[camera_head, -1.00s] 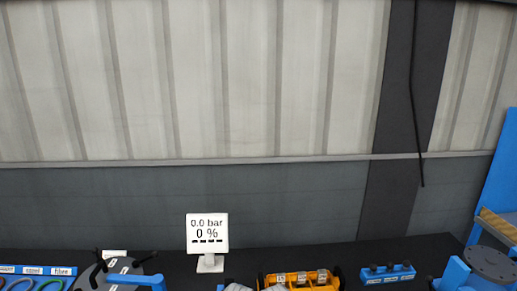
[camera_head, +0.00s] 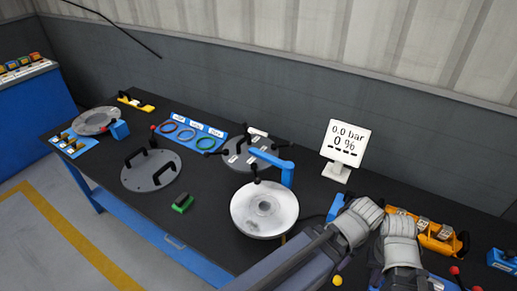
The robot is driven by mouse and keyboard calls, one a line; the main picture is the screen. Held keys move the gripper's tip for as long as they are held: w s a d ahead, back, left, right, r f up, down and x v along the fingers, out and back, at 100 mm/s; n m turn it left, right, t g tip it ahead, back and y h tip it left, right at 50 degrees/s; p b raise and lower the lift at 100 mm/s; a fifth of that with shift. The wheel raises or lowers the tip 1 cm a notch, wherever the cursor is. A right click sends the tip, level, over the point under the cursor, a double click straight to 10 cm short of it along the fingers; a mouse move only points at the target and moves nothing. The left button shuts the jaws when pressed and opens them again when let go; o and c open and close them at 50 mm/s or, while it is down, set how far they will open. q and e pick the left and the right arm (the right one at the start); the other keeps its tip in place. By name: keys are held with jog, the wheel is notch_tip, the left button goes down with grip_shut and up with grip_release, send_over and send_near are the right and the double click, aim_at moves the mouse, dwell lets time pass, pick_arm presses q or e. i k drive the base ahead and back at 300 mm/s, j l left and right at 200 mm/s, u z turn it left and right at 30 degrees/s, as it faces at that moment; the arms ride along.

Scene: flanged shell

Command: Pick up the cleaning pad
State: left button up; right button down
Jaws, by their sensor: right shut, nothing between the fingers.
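The cleaning pad (camera_head: 181,204), a small green block with a dark top, lies on the black bench top near its front edge, left of the middle of the head view. My right gripper (camera_head: 401,226) is at the lower right, shut and empty, well to the right of the pad and in front of the yellow tray. My left arm comes in from the lower left and ends at a grey gripper (camera_head: 364,211) beside the right one. Its fingers cannot be made out. Neither gripper touches the pad.
A round pale metal part (camera_head: 250,222) and a blue clamp arm (camera_head: 287,172) stand right of the pad. A dark lid with two handles (camera_head: 135,181) lies to its left. Behind are a blue ring tray (camera_head: 211,129) and a display (camera_head: 344,141). Bench around the pad is bare.

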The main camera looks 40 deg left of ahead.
aim_at(184, 201)
jog(key=k, duration=0.65)
jog(key=u, duration=1.55)
jog(key=l+u, duration=0.3)
jog(key=k+l+u, duration=0.1)
jog(key=u, duration=0.2)
jog(key=k+l, duration=0.1)
jog(key=l, duration=0.3)
jog(key=k+l, duration=0.15)
jog(key=l, duration=0.2)
